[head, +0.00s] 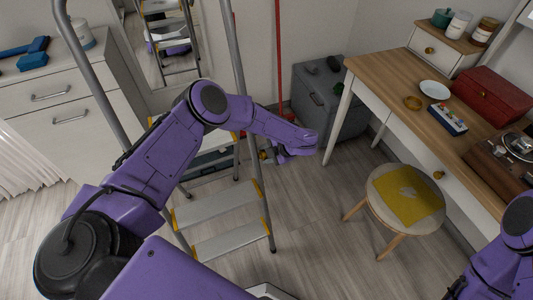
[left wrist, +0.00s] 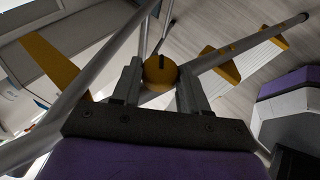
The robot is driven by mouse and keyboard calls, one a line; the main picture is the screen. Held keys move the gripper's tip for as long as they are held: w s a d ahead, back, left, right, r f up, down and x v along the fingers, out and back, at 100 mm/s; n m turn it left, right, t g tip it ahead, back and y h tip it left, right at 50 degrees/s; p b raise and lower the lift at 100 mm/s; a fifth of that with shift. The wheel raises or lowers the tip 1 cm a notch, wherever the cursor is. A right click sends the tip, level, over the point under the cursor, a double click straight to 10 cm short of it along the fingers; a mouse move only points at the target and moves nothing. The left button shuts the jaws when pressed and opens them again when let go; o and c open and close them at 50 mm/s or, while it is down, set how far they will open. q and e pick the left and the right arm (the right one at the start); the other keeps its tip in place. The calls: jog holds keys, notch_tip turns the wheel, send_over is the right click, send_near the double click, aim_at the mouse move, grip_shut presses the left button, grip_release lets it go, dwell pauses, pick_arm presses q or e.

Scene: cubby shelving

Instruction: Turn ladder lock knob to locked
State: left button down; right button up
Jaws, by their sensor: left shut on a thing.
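The step ladder (head: 215,205) stands open on the floor, with grey rails and yellow-edged treads. Its round yellow lock knob (left wrist: 160,73) shows in the left wrist view between my fingers, with a dark mark on its face pointing roughly up in that picture. In the head view the knob (head: 265,155) is small, at the ladder's right side. My left gripper (head: 273,155) reaches it from the right and is shut on the knob; the left wrist view shows a finger on each side (left wrist: 158,88). My right forearm shows at the lower right, but its gripper fingers are not visible.
A round stool (head: 366,209) with a yellow pad stands right of the ladder. A wooden-topped desk (head: 390,70) is at the right and a grey bin (head: 325,90) behind. A white drawer cabinet (head: 55,95) is at the left. Floor between ladder and stool is clear.

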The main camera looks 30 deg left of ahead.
pick_arm(q)
jog(key=c, duration=0.6)
grip_release()
jog(key=v, duration=1)
jog(key=shift+d+r+b, duration=0.2)
jog(key=shift+r+b, duration=0.05)
jog(key=shift+b, duration=0.15)
